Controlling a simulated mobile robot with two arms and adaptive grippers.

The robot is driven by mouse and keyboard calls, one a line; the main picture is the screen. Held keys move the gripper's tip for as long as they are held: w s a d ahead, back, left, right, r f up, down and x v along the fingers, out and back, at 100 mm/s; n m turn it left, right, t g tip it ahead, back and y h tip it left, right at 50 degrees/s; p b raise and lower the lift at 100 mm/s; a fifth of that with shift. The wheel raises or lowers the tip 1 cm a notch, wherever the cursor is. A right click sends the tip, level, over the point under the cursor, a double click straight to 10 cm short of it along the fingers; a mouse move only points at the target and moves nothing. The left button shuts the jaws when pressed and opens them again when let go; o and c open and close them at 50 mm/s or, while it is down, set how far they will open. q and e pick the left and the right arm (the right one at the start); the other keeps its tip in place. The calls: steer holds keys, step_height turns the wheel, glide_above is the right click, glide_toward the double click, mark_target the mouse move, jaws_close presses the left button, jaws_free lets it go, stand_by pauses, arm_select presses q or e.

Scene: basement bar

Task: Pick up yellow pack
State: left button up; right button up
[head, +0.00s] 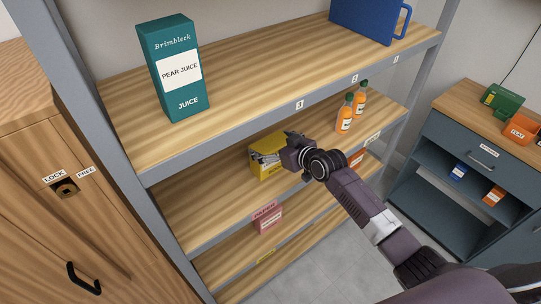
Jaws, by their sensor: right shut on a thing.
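The yellow pack (262,162) is on the wooden shelf below the top one, left of the orange bottles. My right gripper (284,145) reaches in from the right and is shut on the yellow pack, at its right side. The fingers and part of the pack are hidden behind the gripper body. I cannot tell whether the pack still touches the shelf. My left gripper is not in view.
The upper shelf (235,80) holds a green pear juice carton (173,68) and a blue container (368,17). Two orange bottles (345,115) stand right of my gripper. A pink pack (267,218) is lower down. A wooden cabinet (75,190) is left, a dark drawer unit (468,142) right.

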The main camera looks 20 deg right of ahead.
steer(key=shift+w+r, duration=0.2)
steer(key=shift+r, duration=0.1)
steer(key=shift+c, duration=0.2)
